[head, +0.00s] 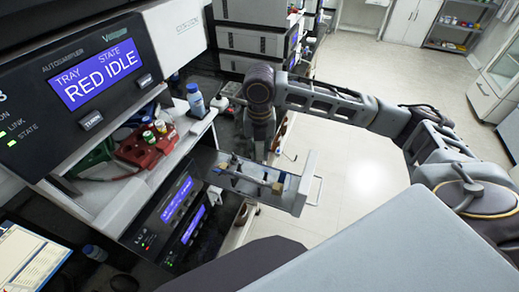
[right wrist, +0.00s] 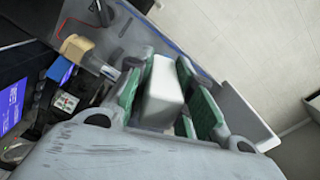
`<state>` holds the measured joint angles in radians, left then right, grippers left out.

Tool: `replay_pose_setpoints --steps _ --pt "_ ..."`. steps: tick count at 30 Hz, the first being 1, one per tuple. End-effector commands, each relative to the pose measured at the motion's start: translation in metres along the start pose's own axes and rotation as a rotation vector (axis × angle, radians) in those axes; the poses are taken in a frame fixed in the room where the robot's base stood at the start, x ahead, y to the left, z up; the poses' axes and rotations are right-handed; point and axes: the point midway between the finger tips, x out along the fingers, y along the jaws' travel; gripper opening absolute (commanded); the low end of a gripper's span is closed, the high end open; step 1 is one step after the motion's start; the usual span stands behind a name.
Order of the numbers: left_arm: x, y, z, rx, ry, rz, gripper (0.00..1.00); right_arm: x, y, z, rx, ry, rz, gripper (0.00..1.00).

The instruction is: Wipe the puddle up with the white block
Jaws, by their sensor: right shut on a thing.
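The white block (right wrist: 166,85) is between the green-padded fingers of my right gripper (right wrist: 168,100) in the right wrist view. The gripper is shut on it. In the head view my right arm comes from the right and bends down, with the gripper (head: 260,152) over the pulled-out drawer (head: 297,200). The block cannot be made out there. In the wrist view the block is inside or just above the drawer (right wrist: 250,115); I cannot tell if it touches the floor. I cannot make out the puddle. My left gripper is not in view.
Small items with blue and yellow parts (head: 278,186) stand in the drawer. A tan block (right wrist: 76,46) shows left of the gripper. The floor right of the drawer is clear.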

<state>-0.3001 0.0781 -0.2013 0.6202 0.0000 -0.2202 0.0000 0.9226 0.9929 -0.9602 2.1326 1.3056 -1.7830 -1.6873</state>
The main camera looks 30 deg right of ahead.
Motion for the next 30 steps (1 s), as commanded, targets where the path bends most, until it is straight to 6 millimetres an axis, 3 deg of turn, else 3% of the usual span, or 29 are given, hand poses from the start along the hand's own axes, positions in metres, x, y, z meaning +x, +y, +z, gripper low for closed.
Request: replay_pose_setpoints --steps 7,30 --pt "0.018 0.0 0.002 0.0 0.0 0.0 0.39 0.014 0.0 0.0 0.0 -0.001 0.0 0.09" --pt "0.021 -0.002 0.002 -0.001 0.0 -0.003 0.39 0.055 0.0 0.0 0.0 0.001 -0.001 0.09"
